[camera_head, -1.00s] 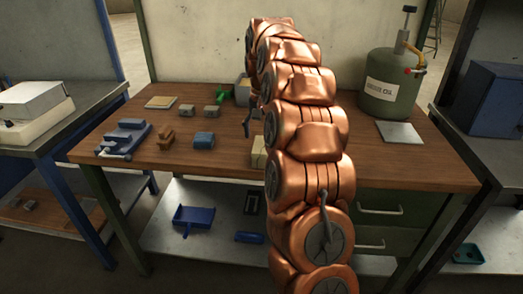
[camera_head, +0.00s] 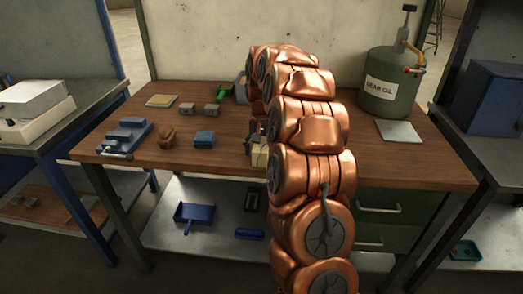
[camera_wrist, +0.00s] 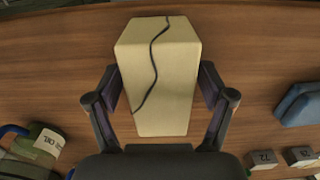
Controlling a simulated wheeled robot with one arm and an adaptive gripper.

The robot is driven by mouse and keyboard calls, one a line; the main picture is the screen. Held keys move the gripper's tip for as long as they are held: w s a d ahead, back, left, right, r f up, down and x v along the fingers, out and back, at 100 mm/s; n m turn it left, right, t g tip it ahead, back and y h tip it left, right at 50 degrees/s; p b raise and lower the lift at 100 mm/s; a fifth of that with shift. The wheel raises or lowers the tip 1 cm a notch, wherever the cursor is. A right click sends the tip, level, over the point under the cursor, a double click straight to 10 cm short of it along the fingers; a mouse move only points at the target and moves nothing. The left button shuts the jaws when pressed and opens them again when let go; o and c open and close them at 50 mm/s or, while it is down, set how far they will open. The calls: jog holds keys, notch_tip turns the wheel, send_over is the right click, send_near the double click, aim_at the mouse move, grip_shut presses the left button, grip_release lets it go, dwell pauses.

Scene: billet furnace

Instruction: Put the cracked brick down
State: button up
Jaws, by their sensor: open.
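The cracked brick (camera_wrist: 170,90) is a pale cream block with a dark wavy crack down its face. In the wrist view it lies between the two fingers of my gripper (camera_wrist: 160,95), one finger close along each long side. I cannot tell whether either finger touches it. My gripper is open. In the head view the brick (camera_head: 259,156) rests on the brown workbench (camera_head: 400,165), partly hidden by my copper arm. My gripper (camera_head: 253,133) is low over it and mostly hidden.
A blue vise (camera_head: 124,138), a brown block (camera_head: 168,137), a blue block (camera_head: 204,138) and small grey blocks (camera_head: 212,110) stand left of the brick. A green gear oil can (camera_head: 388,90) and a grey plate (camera_head: 399,131) are at the right.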

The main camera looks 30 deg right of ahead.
jog(key=shift+c, duration=0.2)
grip_shut()
dwell(0.4)
jog(key=shift+r, duration=0.2)
